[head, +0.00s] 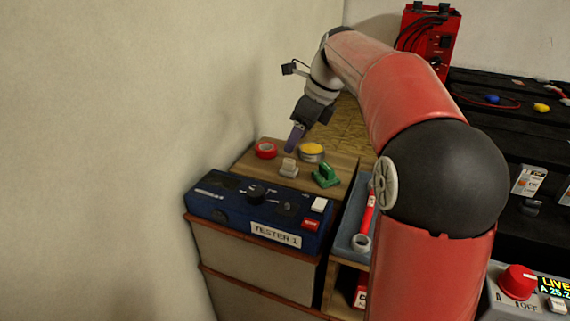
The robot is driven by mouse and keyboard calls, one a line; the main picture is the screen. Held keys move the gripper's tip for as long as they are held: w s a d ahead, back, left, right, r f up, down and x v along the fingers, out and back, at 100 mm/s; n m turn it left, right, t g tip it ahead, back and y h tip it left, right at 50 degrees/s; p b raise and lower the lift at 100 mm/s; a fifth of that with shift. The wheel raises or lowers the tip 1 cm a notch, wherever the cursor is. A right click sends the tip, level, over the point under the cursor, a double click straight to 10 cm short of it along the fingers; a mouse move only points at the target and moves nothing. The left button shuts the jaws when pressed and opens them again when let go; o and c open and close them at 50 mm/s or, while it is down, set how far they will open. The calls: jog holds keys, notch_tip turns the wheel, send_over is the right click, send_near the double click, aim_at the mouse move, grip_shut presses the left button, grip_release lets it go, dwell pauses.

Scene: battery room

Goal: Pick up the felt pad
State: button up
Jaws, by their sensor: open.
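I cannot pick out the felt pad for certain. A small pale beige block (288,168), perhaps the felt pad, sits on the wooden top (345,168) behind the blue tester. My gripper (293,143) points down above that top, with purple-grey fingers. It is open, and no held object shows. It appears just above and behind the pale block, between the red ring and the yellow-topped tin. The exact gap to the surface is hard to tell.
A red tape ring (265,150), a yellow-topped tin (312,152) and a green clamp-like part (326,177) stand close around. The blue tester (258,207) is in front. A tray (359,220) lies to the right. The wall is close on the left.

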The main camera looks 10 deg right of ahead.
aim_at(289, 160)
jog(key=x, duration=0.2)
jog(key=b+x, duration=0.1)
jog(key=x, duration=0.1)
jog(key=s+x, duration=0.1)
jog(key=x, duration=0.1)
jog(key=shift+d+f, duration=0.15)
jog(key=shift+f, duration=0.35)
jog(key=shift+w+f, duration=0.1)
jog(key=shift+f, duration=0.3)
jog(key=c, duration=1.1)
jog(key=shift+o, duration=0.2)
jog(key=shift+r, duration=0.1)
notch_tip(289, 160, up, 20)
jog(key=p, duration=0.5)
